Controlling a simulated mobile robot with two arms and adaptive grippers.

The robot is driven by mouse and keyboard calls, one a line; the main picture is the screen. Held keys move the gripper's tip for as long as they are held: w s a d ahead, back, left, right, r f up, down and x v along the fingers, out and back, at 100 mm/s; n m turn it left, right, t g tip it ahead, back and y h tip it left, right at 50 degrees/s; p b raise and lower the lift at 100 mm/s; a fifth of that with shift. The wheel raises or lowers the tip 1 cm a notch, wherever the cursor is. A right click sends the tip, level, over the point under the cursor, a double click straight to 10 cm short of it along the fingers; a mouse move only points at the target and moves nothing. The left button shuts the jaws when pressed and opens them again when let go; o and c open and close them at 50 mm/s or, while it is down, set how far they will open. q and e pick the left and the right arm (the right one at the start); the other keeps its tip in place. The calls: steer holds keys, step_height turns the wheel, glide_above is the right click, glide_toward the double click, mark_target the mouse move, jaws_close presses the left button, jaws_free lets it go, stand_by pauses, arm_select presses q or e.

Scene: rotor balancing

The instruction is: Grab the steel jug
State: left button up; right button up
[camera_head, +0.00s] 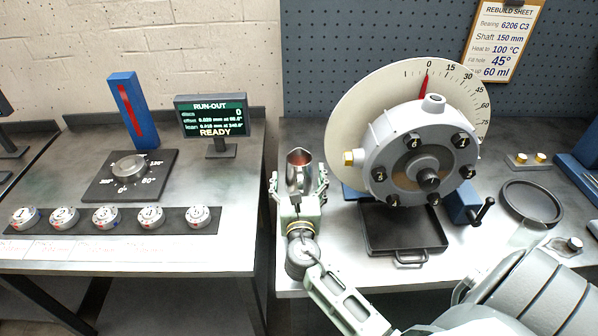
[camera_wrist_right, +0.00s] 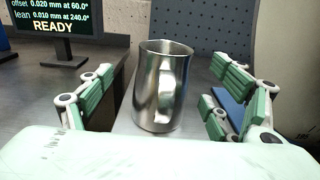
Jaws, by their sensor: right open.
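The steel jug (camera_head: 299,176) stands upright on the right bench, near its left edge, with a reddish inside showing from above. My right gripper (camera_head: 299,190) is open, with one finger on each side of the jug. In the right wrist view the jug (camera_wrist_right: 161,88) stands between the green-padded fingers of my right gripper (camera_wrist_right: 160,100), its handle facing the camera. Gaps show between the jug and the pads on both sides. My left gripper is not in the head view.
The rotor housing with bolts (camera_head: 420,155) and its dial disc (camera_head: 352,115) stand right of the jug. A black drip tray (camera_head: 405,245) lies below the housing. The run-out display (camera_head: 211,116) stands on the left bench, beyond a gap between benches.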

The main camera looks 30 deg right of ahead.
mark_target(298, 156)
steer(key=x, duration=0.4)
steer(key=shift+d+p, duration=0.3)
steer(key=shift+p, duration=0.05)
steer(key=shift+w+d, duration=0.2)
steer(key=shift+w, duration=0.1)
steer(key=c, duration=0.9)
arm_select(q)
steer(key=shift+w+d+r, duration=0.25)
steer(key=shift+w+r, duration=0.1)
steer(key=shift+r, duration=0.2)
arm_select(e)
steer(key=shift+w, duration=0.1)
steer(key=c, duration=0.7)
